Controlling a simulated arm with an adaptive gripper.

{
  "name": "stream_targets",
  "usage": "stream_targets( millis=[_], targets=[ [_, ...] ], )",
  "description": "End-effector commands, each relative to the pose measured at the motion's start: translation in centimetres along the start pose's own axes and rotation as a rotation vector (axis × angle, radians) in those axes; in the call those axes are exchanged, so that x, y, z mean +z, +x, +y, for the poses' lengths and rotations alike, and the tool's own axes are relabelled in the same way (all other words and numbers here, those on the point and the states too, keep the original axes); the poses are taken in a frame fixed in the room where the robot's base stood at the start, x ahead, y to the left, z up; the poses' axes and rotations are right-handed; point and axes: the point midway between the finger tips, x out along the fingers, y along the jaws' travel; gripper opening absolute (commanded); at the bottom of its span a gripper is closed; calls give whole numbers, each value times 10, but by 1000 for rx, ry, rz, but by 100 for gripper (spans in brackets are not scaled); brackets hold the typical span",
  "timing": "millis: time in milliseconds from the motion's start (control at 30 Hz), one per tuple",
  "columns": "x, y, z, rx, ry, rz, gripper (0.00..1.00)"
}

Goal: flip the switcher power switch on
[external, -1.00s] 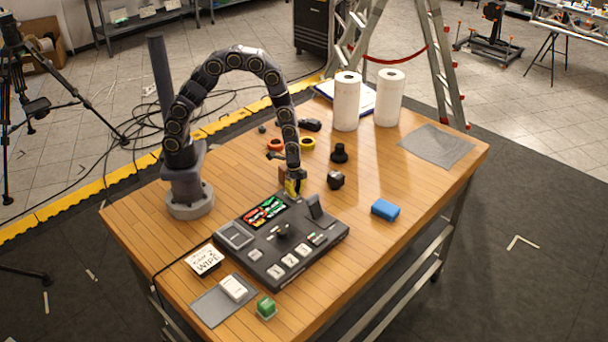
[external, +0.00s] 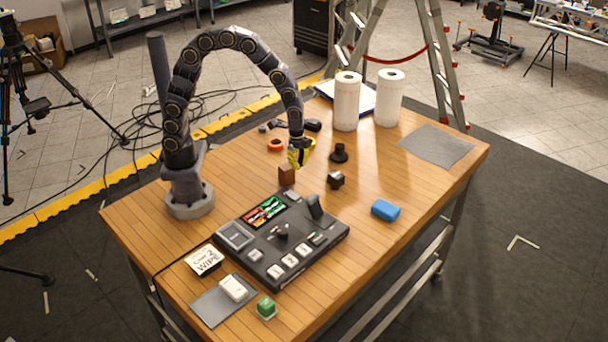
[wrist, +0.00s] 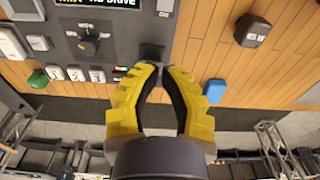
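The switcher is a dark console (external: 322,238) lying on the wooden table, with a lit colour screen, a black knob, pale buttons and a raised black lever (external: 314,206). A small grey switch-like part (external: 292,195) sits at its back edge beside the screen; it also shows at the top of the wrist view (wrist: 165,6). I cannot read its label or tell its position. My gripper (external: 300,163), with yellow fingers, hangs above the table behind the console, touching nothing visible.
A brown block (external: 286,175) stands just behind the console. Black pieces (external: 336,180), an orange tape roll (external: 276,144) and a blue block (external: 385,210) lie around. Paper rolls (external: 347,103) stand at the back.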

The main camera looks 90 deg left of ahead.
Motion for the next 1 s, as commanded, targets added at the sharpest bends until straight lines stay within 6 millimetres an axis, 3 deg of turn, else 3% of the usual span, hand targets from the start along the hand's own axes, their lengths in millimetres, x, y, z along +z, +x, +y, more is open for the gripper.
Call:
stream_targets(
  millis=[200,767,867,1000],
  targets=[
    [-4,-18,0,0,1,0,0],
    [-3,-19,0,1,-1,-2,0],
    [3,-26,4,3,-23,-7,0],
    [28,-54,20,8,-124,-24,0]
  ],
)
